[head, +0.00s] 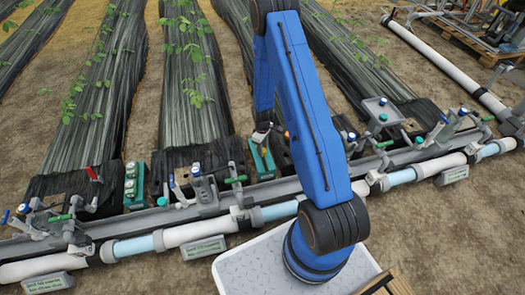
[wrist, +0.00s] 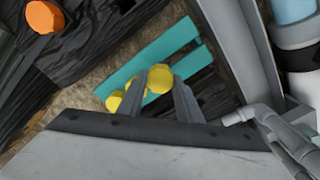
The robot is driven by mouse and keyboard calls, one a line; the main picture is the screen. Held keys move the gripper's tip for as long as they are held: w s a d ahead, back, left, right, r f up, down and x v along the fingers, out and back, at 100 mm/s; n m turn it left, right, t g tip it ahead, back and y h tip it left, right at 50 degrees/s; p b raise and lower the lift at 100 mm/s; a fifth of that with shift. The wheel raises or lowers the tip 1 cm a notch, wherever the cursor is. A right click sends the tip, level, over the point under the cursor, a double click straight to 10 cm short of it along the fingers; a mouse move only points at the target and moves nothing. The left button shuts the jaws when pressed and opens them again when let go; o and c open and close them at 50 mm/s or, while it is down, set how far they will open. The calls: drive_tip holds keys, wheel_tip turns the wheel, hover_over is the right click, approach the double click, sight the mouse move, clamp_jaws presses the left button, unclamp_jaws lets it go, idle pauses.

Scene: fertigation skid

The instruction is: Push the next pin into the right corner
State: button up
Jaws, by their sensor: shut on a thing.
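My gripper (wrist: 161,92) points down at a teal holder (wrist: 188,62) in the wrist view. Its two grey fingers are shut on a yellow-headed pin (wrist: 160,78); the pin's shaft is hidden. In the head view the gripper (head: 262,132) is small, just above the teal holder (head: 264,163), left of my blue arm. An orange pin head (wrist: 45,17) sits on black film at the wrist view's upper left. It also shows in the head view (head: 287,136).
Black film strips (head: 192,90) run away over bare soil. A grey rail and white pipe (head: 200,231) with valves cross in front. A teal box with round dials (head: 134,186) stands left. A pipe fitting (wrist: 243,115) is close right of the fingers.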

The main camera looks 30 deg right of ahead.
drive_tip(key=shift+r, duration=1.45)
